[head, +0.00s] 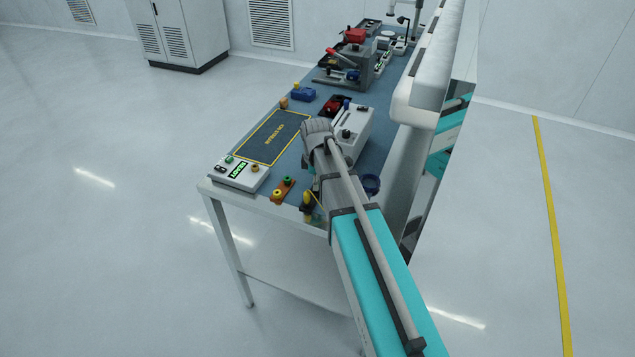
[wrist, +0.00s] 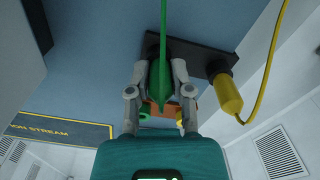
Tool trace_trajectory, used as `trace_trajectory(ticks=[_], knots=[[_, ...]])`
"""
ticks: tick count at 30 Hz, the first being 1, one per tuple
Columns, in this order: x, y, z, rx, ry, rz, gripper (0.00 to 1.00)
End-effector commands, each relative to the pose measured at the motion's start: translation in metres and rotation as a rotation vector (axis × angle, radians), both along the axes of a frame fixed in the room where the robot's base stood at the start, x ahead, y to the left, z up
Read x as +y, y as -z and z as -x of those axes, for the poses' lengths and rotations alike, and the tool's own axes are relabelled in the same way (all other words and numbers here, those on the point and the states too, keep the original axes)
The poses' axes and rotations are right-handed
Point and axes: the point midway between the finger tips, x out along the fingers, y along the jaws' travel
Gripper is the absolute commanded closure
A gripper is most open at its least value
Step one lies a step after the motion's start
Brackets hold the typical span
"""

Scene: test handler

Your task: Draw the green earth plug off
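The green earth plug (wrist: 159,82) sits in the black socket plate (wrist: 194,58) in the wrist view, with its green cable running up the picture. My gripper (wrist: 160,74) has one finger on each side of the plug body, both seemingly touching it. The plug's front end is dark where it meets the plate, so its seating is hard to see. A yellow plug (wrist: 229,98) with a yellow cable sits beside it on the right of the same plate. In the head view my arm hides the gripper and the green plug.
An orange holder (head: 282,193) with green and yellow tops stands on the bench near its front edge; it also shows beyond my gripper in the wrist view (wrist: 155,107). Left of it are a white box (head: 240,174) and a yellow-bordered mat (head: 271,138), which is clear.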

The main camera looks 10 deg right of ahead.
Motion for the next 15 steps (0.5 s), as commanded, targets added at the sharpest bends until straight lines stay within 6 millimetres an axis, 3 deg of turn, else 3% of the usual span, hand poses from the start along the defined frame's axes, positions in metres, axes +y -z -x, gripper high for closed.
trace_trajectory(ticks=[1, 3, 15], knots=[[0.0000, 0.0000, 0.0001, 0.000, 0.000, 0.000, 0.90], [0.0000, 0.0000, 0.0001, 0.000, 0.000, 0.000, 1.00], [0.0001, -0.0017, 0.0001, 0.000, 0.000, 0.000, 1.00]])
